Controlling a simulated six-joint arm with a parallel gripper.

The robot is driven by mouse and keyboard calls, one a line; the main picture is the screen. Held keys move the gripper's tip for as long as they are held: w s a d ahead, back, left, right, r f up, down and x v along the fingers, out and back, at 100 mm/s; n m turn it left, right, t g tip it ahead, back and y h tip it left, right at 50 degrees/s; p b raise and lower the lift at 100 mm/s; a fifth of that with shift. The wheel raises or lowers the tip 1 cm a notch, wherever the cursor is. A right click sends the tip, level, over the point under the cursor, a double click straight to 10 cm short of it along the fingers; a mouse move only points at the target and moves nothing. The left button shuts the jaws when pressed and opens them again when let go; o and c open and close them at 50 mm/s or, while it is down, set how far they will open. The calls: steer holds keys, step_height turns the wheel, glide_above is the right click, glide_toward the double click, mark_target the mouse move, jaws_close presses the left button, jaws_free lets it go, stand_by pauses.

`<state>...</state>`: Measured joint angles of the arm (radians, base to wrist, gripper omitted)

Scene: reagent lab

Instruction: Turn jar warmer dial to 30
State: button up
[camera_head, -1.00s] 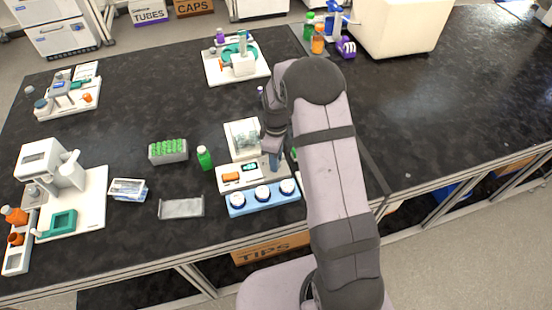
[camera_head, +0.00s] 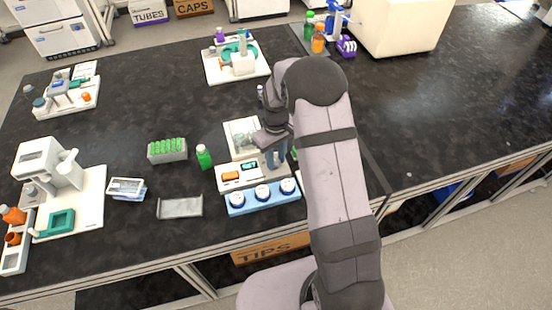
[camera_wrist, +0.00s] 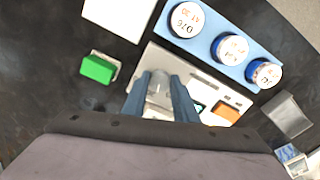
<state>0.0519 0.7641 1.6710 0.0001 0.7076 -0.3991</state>
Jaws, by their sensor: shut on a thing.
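The jar warmer (camera_head: 228,187) is a pale box with an orange switch (camera_head: 230,175) and a small dark display (camera_head: 249,166) with green digits too small to read. My gripper (camera_head: 276,163) points down at the right end of its front panel. In the wrist view, the blue fingers of my gripper (camera_wrist: 160,92) are shut on the pale grey dial (camera_wrist: 158,84), one on each side. The warmer's panel (camera_wrist: 203,80) also shows there, with the orange switch (camera_wrist: 227,112) to the right. The display is partly hidden by a finger. The dial is hidden in the head view.
A blue rack (camera_head: 239,211) with several white-topped jars stands right in front of the warmer.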

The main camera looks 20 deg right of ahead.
mark_target(276, 162)
steer(key=shift+w+m, duration=0.1)
steer(key=shift+m, duration=1.1)
steer(key=shift+r, duration=0.1)
steer(key=o, duration=1.1)
steer(key=shift+c, duration=0.2)
steer(key=shift+r+b, duration=1.2)
steer(key=shift+r, duration=2.45)
steer(key=s+a+r+m, duration=0.1)
steer(key=s+a, duration=0.1)
steer(key=s, duration=2.1)
steer(key=shift+s+a+m, duration=0.2)
steer(key=shift+s+m, duration=0.05)
steer(key=shift+m, duration=0.05)
